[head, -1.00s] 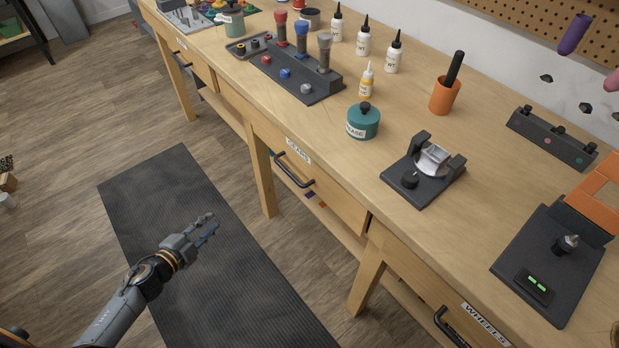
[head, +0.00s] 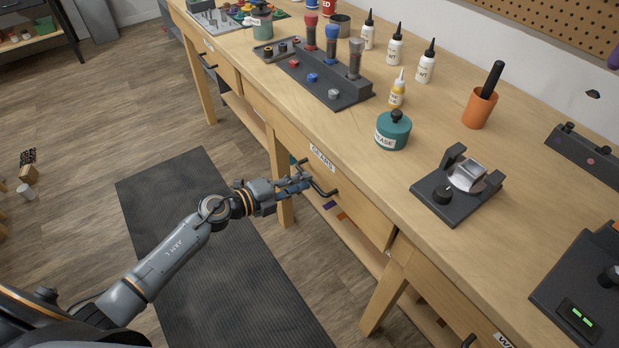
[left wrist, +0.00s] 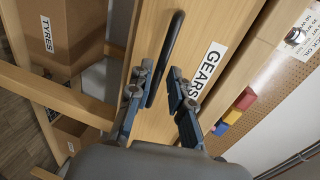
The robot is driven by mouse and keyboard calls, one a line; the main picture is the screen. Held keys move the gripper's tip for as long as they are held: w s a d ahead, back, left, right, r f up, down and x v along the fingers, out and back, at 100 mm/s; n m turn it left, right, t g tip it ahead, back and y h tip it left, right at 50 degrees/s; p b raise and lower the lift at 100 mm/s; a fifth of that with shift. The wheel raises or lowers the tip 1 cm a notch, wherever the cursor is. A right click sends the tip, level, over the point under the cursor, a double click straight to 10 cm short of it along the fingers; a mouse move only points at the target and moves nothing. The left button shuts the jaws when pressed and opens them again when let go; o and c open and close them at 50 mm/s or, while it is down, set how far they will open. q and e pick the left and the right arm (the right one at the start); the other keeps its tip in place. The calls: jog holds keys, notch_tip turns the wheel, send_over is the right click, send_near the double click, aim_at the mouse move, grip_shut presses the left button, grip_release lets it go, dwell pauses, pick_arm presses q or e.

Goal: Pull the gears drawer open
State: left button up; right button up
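The gears drawer (head: 345,195) is in the front of the workbench and looks shut, with a "GEARS" label (head: 322,158) along its upper edge. In the left wrist view the handle (left wrist: 170,47) runs up from between the open fingers of my left gripper (left wrist: 159,84), nearer the left finger. Whether a finger touches it I cannot tell. The label (left wrist: 207,70) is right of the handle. My right gripper is in neither view.
On the workbench top (head: 330,128) stand a teal grease pot (head: 393,133), a dark fixture (head: 450,190), an orange cup (head: 479,108) and several bottles. A box labelled "TYRES" (left wrist: 62,40) sits below. A dark mat (head: 215,265) covers the floor in front, which is clear.

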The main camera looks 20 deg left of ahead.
pick_arm(q)
jog(key=shift+x, duration=1.5)
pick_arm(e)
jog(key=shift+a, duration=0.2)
pick_arm(q)
jog(key=shift+c, duration=0.2)
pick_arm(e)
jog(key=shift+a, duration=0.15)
pick_arm(q)
grip_shut()
